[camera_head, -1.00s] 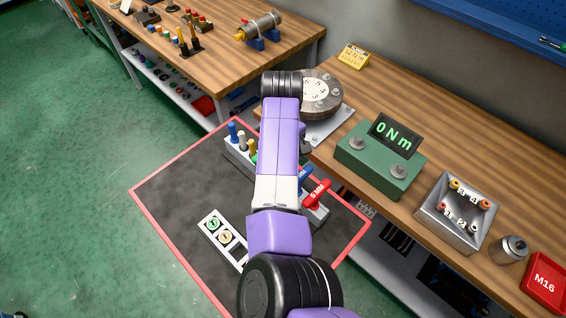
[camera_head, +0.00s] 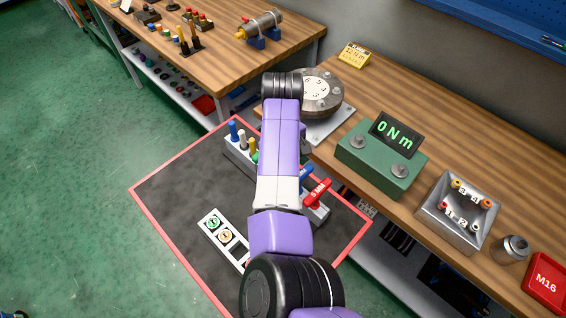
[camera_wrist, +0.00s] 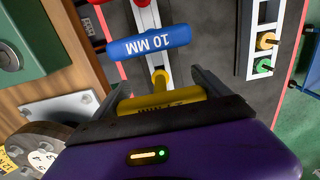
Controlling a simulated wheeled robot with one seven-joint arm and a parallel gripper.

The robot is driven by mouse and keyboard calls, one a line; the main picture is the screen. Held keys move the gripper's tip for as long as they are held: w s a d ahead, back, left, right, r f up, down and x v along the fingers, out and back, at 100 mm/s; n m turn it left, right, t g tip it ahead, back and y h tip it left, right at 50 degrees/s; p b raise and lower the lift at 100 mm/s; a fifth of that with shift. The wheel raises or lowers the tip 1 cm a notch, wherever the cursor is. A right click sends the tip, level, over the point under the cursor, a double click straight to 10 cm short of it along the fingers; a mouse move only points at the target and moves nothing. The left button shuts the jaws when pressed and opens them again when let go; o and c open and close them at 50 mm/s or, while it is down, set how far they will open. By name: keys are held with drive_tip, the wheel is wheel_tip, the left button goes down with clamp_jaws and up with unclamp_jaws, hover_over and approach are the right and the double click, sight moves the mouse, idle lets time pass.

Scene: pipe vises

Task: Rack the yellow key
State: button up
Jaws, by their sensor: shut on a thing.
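My gripper (camera_wrist: 155,82) is shut on the yellow key (camera_wrist: 160,100), a T-shaped handle with dark lettering, in the wrist view. The handle lies between the two fingers, and its yellow hub points toward the grey rack rail (camera_wrist: 148,18). I cannot tell whether its shank is in the rack or apart from it. A blue key (camera_wrist: 163,42) marked 10 MM sits just beyond it. In the head view my arm hides the gripper and the held key. The rack (camera_head: 238,158) shows on both sides of the arm.
A red T-handled key (camera_head: 317,194) stands at the rack's near end, close to the blue one (camera_head: 306,173). Upright blue, white and yellow handles stand at its far end. The bench (camera_head: 375,100) edge, round dial (camera_head: 318,92) and green torque box (camera_head: 380,168) are close on the right.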

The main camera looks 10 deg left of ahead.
drive_tip(key=shift+f+b, duration=0.8)
drive_tip(key=shift+f, duration=0.95)
idle(1.0)
drive_tip(key=shift+s+d+f, duration=0.1)
drive_tip(key=shift+f, duration=0.4)
drive_tip(key=o, duration=1.8)
drive_tip(key=shift+b, duration=0.3)
wheel_tip(320, 180, up, 7)
drive_tip(key=p, duration=0.5)
drive_tip(key=shift+f, duration=0.15)
drive_tip(key=shift+w+r, duration=0.2)
drive_tip(key=shift+r, duration=0.9)
